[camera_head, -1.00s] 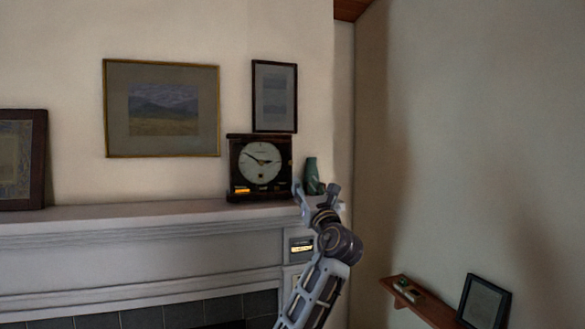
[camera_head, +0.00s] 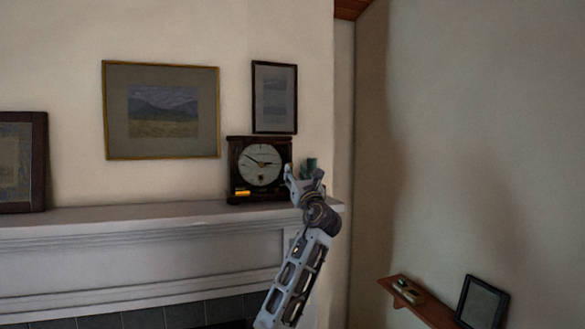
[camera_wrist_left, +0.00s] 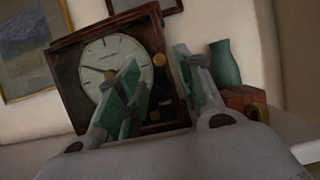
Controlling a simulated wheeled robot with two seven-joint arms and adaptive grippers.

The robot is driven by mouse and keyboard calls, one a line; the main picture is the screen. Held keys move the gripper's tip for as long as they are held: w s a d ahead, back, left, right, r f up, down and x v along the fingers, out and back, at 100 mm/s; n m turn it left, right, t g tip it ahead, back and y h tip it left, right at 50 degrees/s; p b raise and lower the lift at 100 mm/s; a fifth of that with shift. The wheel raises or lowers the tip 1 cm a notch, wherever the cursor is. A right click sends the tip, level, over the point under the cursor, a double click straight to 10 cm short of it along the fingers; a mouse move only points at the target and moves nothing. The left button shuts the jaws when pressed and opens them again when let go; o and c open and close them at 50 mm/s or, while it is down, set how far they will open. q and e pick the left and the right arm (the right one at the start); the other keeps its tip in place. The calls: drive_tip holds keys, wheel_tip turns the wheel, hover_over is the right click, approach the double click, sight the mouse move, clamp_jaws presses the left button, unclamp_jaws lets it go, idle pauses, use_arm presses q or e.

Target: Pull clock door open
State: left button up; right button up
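The clock (camera_head: 259,165) is a dark wooden case with a round pale dial, standing on the mantel. It also shows in the left wrist view (camera_wrist_left: 116,62), tilted by the camera. A round brass-coloured knob (camera_wrist_left: 158,60) sits on the right side of its front. The door looks closed against the case. My left gripper (camera_head: 303,177) is at the clock's lower right. In the left wrist view its two fingers (camera_wrist_left: 161,75) are spread with nothing between them; one overlaps the dial and hides the lower front. I cannot tell whether it touches the clock. My right gripper is not in view.
A green vase (camera_wrist_left: 224,65) stands right of the clock, partly behind my gripper in the head view. A small wooden box (camera_wrist_left: 243,98) is beside it. Framed pictures (camera_head: 161,110) hang above.

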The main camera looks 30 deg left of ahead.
sight(291, 166)
use_arm(q)
drive_tip(key=shift+p+x, duration=0.35)
drive_tip(key=shift+x, duration=1.75)
clamp_jaws()
